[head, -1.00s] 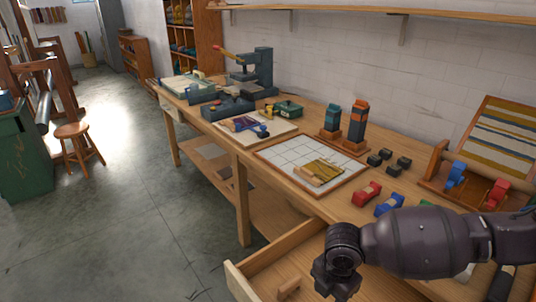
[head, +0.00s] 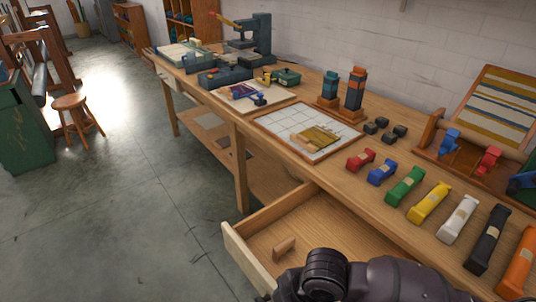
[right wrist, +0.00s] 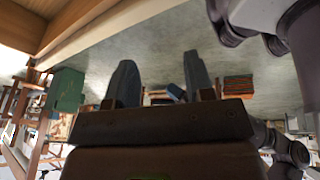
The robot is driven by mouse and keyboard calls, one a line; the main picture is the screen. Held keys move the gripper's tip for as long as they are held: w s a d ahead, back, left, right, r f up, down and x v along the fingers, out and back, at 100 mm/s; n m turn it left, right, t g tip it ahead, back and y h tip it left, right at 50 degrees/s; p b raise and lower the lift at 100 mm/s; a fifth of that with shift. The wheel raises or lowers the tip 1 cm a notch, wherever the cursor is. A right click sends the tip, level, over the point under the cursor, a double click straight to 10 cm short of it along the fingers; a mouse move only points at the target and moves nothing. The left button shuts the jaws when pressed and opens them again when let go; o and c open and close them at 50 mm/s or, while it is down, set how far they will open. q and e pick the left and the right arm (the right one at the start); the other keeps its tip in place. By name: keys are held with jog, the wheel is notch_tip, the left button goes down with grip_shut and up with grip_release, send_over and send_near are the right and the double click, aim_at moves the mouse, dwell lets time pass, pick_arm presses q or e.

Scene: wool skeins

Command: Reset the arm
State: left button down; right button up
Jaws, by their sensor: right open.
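My right arm crosses the bottom edge of the head view, in front of the open drawer (head: 245,262). Its gripper is below that frame. In the right wrist view my right gripper (right wrist: 160,80) is open, its two dark fingers spread with nothing between them, above grey floor. My left gripper is in neither view. A row of wool skeins lies on the bench, from a red skein (head: 361,160) and a blue skein (head: 382,172) to a green skein (head: 405,187), yellow skein (head: 429,202), white skein (head: 458,219), black skein (head: 487,239) and orange skein (head: 519,262).
The drawer is pulled out over the floor. A stool (head: 72,103) stands left; the floor between is clear.

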jog(key=s+d+m+t, duration=0.1)
jog(key=s+d+m, duration=0.1)
jog(key=d+m, duration=0.1)
jog(key=s+d+m+t, duration=0.1)
jog(key=s+d+m, duration=0.1)
jog(key=d+m, duration=0.2)
jog(key=s+d+m+t, duration=0.1)
jog(key=s+d+m, duration=0.1)
jog(key=m, duration=0.4)
jog(key=shift+d+r+m+h, duration=0.35)
jog(key=shift+d+m+h, duration=0.05)
jog(key=shift+d, duration=0.35)
jog(key=s+d+f+m+g+h, duration=0.1)
jog(key=s+d+m+h, duration=0.3)
jog(key=s+d+m, duration=0.75)
jog(key=w+d+f+n+t, duration=0.1)
jog(key=w+f+n+t, duration=0.4)
jog(key=w+f+t, duration=0.3)
jog(key=shift+w+d+f+t+y, duration=0.2)
jog(key=shift+w+d+t+y, duration=0.1)
jog(key=shift+w, duration=0.8)
